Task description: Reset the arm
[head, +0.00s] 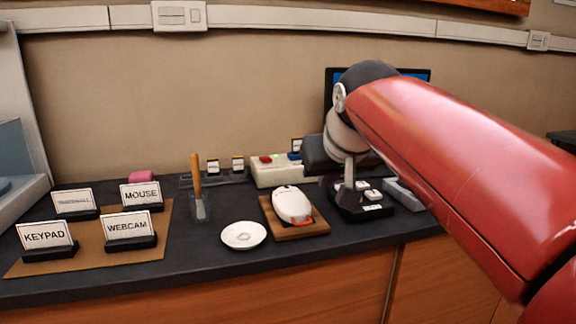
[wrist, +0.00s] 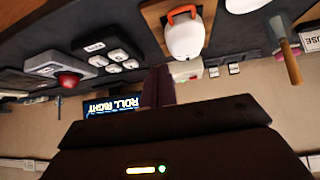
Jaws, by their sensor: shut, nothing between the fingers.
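My red arm (head: 450,150) reaches in from the right in the head view and bends down over the counter at its elbow. My gripper shows in the wrist view (wrist: 158,88) as two dark fingers pressed together with nothing between them. In the wrist view, which is upside down, the fingers point toward the counter, near a white mouse (wrist: 184,36). In the head view my forearm hides part of the monitor (head: 415,75), and the fingertips are hard to make out against dark items.
The mouse (head: 289,204) rests on a wooden board. A white saucer (head: 243,235), a wooden-handled tool (head: 196,180) and a mat with several name cards (head: 127,226) lie left of it. A keypad (head: 365,210) stands right. A red button (wrist: 68,80) shows in the wrist view.

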